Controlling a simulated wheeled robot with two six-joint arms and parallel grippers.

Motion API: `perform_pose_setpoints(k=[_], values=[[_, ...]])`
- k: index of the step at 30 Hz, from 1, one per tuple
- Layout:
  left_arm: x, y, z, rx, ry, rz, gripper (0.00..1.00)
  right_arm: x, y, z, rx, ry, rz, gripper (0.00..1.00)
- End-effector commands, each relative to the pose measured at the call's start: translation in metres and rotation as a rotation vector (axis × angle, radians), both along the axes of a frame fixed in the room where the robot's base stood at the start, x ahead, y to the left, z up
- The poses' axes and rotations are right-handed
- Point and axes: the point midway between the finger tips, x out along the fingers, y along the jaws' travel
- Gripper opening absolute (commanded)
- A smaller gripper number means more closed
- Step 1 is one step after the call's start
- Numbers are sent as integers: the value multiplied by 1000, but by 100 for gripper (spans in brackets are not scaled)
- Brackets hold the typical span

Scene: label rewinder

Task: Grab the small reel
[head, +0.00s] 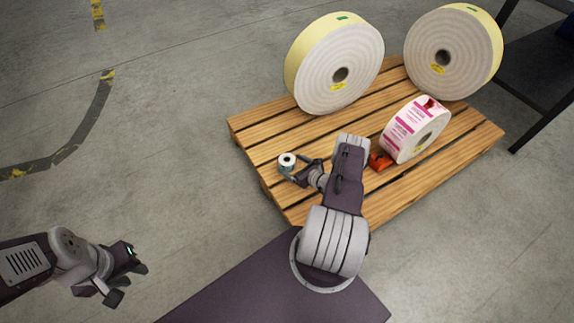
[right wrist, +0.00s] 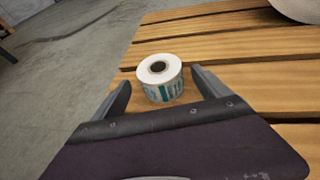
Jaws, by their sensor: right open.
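The small reel (head: 287,161) is white with a dark core and teal print on its side. It stands with its core pointing up on the left edge area of the wooden pallet (head: 262,124). In the right wrist view the small reel (right wrist: 160,80) sits ahead, between the lines of the two fingers. My right gripper (head: 297,174) is open, its fingertips close to the reel on either side; contact cannot be told. My left gripper (head: 130,280) hangs over the floor at the lower left, away from the pallet, with its fingers apart and nothing between them.
Two large yellow-edged reels (head: 335,63) and (head: 453,52) stand at the pallet's back. A pink-and-white label reel (head: 415,130) stands at the right, with an orange-red object (head: 381,160) beside it. A dark frame (head: 545,125) is at the far right. Floor at left is clear.

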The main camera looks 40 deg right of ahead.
Motion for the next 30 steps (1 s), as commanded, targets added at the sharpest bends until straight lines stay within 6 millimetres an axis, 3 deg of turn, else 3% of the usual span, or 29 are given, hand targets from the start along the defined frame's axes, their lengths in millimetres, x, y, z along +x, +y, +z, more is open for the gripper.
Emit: perform_pose_setpoints(k=[1,3,7,13,14,21,30], values=[[0,0,-20,0,1,0,31,11,1,-14,-4,-2,6,87],[0,0,-27,0,1,0,31,22,1,-16,-2,-2,4,87],[0,0,-31,0,1,0,31,34,2,-17,-1,0,1,87],[0,0,-29,0,1,0,31,35,2,-15,0,0,1,87],[0,0,-29,0,1,0,31,35,2,-15,0,0,1,81],[0,0,-29,0,1,0,31,34,2,-15,0,0,1,14],[0,0,-24,0,1,0,31,35,2,-8,0,-1,1,14]])
